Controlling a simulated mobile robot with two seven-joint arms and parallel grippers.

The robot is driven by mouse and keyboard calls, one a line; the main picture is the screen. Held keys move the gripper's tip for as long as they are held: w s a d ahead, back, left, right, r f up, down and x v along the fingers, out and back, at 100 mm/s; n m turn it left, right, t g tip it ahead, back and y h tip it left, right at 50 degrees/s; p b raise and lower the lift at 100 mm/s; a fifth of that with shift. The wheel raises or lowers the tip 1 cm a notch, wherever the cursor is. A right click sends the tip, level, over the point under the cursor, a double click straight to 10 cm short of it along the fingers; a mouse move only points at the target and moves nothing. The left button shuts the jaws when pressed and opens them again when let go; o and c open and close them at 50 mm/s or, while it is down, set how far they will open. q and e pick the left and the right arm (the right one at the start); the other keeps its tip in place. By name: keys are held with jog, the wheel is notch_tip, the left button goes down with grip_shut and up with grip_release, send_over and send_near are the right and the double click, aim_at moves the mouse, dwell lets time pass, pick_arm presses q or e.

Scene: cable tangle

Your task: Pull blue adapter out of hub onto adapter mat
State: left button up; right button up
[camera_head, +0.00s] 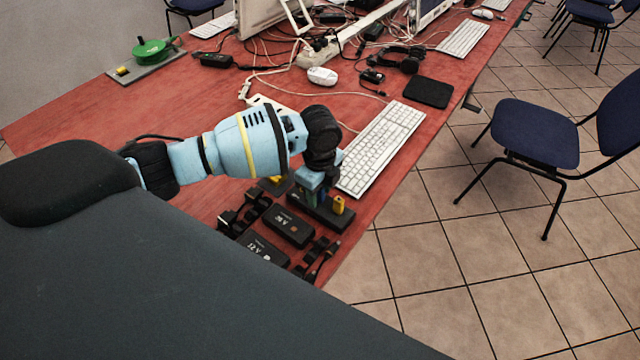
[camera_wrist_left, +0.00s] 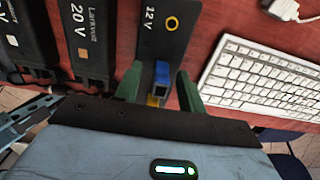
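A blue adapter (camera_wrist_left: 161,72) stands at the near end of a black hub marked 12 V (camera_wrist_left: 152,40). My left gripper (camera_wrist_left: 160,72) points down over the hub, one green finger on each side of the blue adapter, with visible gaps. In the head view my left gripper (camera_head: 316,180) covers most of the adapter. I cannot tell which surface is the adapter mat; a black pad (camera_head: 427,91) lies farther back. My right gripper is not in view.
Black power bricks (camera_head: 288,226) lie beside the hub, close to the table's front edge. A white keyboard (camera_head: 381,147) is just right of the gripper. Cables, a white mouse (camera_head: 322,76) and a headset (camera_head: 405,60) crowd the back.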

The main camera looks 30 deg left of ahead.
pick_arm(q)
jog(key=c, duration=0.8)
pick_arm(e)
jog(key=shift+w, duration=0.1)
pick_arm(q)
grip_shut()
jog(key=shift+r, duration=0.25)
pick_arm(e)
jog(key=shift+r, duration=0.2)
